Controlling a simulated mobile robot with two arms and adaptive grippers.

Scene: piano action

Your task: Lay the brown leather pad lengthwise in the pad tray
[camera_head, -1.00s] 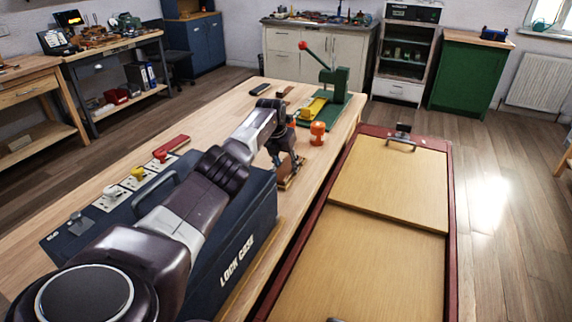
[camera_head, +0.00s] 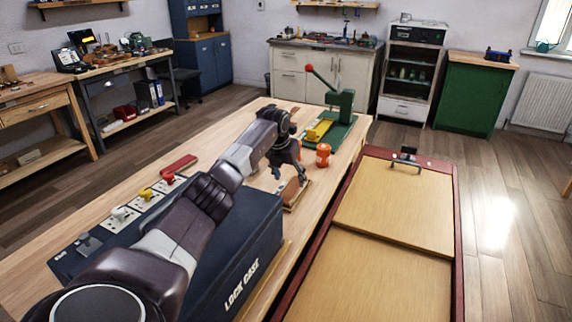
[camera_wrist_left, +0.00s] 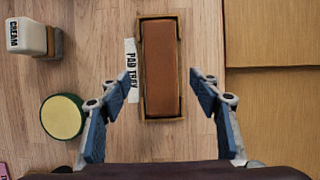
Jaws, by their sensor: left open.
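The brown leather pad (camera_wrist_left: 160,68) lies lengthwise inside the pad tray (camera_wrist_left: 160,118), a narrow tan frame, in the left wrist view. A white label reading PAD TRAY (camera_wrist_left: 131,72) is beside it on the wooden bench. In the head view the pad (camera_head: 291,190) and the tray (camera_head: 303,197) sit near the bench's right edge. My left gripper (camera_head: 299,174) is above the tray. In the left wrist view its fingers (camera_wrist_left: 161,84) are spread apart, one on each side of the tray, with nothing held. My right gripper is not in view.
The dark blue lock case (camera_head: 245,262) stands on the near bench, under my left arm. An orange object (camera_head: 323,155) and a green press (camera_head: 341,118) stand beyond the tray. A cream container (camera_wrist_left: 30,36) and a round jar (camera_wrist_left: 62,117) are left of the tray.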

